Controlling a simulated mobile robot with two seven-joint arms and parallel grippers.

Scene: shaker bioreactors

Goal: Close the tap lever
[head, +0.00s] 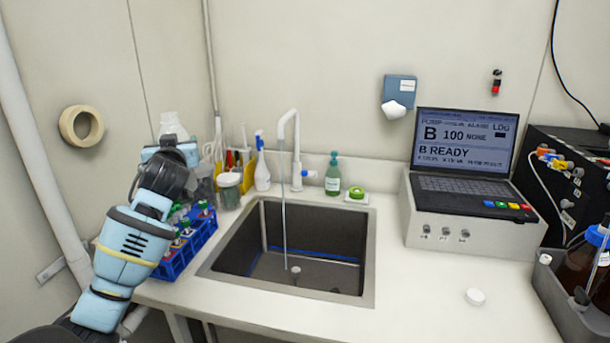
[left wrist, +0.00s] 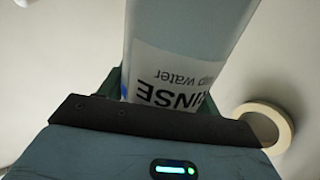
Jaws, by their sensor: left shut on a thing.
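The white tap (head: 290,135) stands behind the sink (head: 208,268), its spout arched over the basin. A thin stream of water (head: 284,225) runs from the spout into the sink. A small lever with a blue end (head: 308,173) sticks out to the right of the tap's base. My left gripper (head: 170,149) is left of the sink, well apart from the tap. It is shut on a white rinse bottle (head: 172,126); the label reads RINSE in the left wrist view (left wrist: 185,75). My right gripper is in neither view.
A blue rack of tubes (head: 180,262) and a jar (head: 229,190) stand left of the sink. A spray bottle (head: 262,165) and a green soap bottle (head: 333,175) flank the tap. A laptop (head: 465,150) sits at right. The front right counter is mostly clear.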

